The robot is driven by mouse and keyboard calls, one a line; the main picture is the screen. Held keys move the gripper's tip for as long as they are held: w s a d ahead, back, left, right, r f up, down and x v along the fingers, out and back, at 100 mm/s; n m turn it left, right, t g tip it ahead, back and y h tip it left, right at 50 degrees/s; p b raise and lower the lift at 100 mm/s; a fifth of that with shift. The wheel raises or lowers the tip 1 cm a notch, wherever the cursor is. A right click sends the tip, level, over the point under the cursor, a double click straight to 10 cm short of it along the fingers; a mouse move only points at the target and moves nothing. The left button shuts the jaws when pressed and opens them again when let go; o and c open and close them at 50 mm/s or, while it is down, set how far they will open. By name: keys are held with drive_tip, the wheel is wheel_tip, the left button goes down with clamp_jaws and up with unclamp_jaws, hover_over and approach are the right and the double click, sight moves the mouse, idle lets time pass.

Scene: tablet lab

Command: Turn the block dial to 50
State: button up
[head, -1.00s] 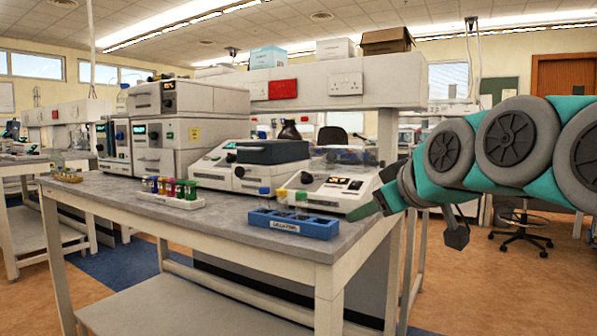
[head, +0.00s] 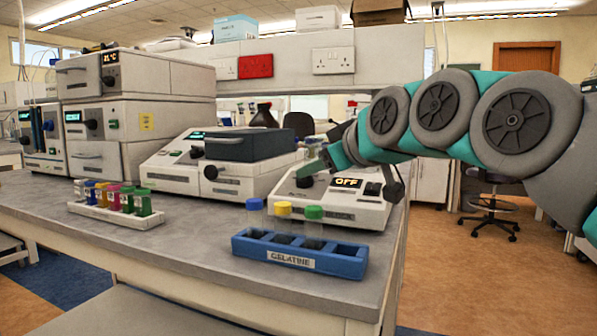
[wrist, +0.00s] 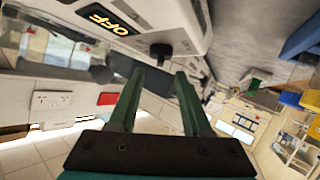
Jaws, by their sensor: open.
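The block device (head: 345,205) is a white unit at the right of the bench, and its lit display (head: 347,183) reads OFF. Its black dial (head: 304,181) is left of the display, and the dial's setting cannot be read. In the wrist view the dial (wrist: 160,50) shows just beyond the gap between my fingertips, with the OFF display (wrist: 107,18) to its left. My gripper (wrist: 158,78) has its two green fingers apart and empty. In the head view my gripper (head: 313,166) is just above the dial, and I cannot tell whether it touches.
A blue rack (head: 300,258) labelled GELATINE, holding several capped tubes, stands in front of the device. A white tube rack (head: 115,216) sits farther left. A dark-lidded white instrument (head: 225,165) stands close on the left. Bare bench lies between the racks.

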sight(304, 178)
drive_tip(key=x, duration=0.6)
drive_tip(key=shift+f, duration=0.1)
clamp_jaws()
